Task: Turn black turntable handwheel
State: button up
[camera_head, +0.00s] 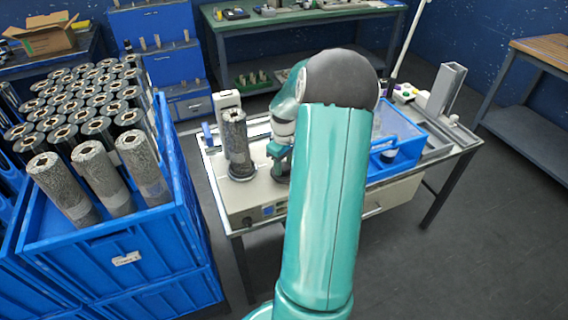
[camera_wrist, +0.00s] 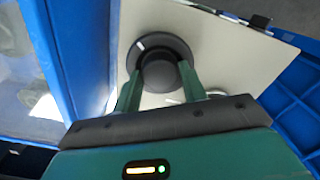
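The black handwheel (camera_wrist: 152,48) is a round dark disc with a thick round hub (camera_wrist: 160,76) and a small white mark on its rim, seen in the wrist view against a pale panel. My gripper (camera_wrist: 159,72) has its two green fingers on opposite sides of the hub. Whether both fingers press on it is not clear. In the head view my gripper (camera_head: 279,158) is low over the machine, partly behind my arm, and I cannot make out the handwheel there. A grey speckled roll (camera_head: 235,138) stands upright on a dark round base (camera_head: 241,173) left of my gripper.
The machine (camera_head: 252,206) sits on a metal-legged table. A blue-framed clear box (camera_head: 398,130) is to its right. Blue crates (camera_head: 130,255) with several upright rolls stand close at the left. A green-topped bench (camera_head: 290,17) is behind. Floor at the right is clear.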

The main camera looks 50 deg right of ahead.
jog(key=c, duration=0.5)
jog(key=shift+o, duration=0.2)
jog(key=shift+m, duration=0.5)
jog(key=m, duration=0.3)
jog(key=shift+w+m, duration=0.1)
jog(key=shift+m, duration=0.3)
jog(key=m, duration=0.4)
jog(key=shift+m, duration=0.3)
jog(key=m, duration=1)
jog(key=shift+m, duration=0.3)
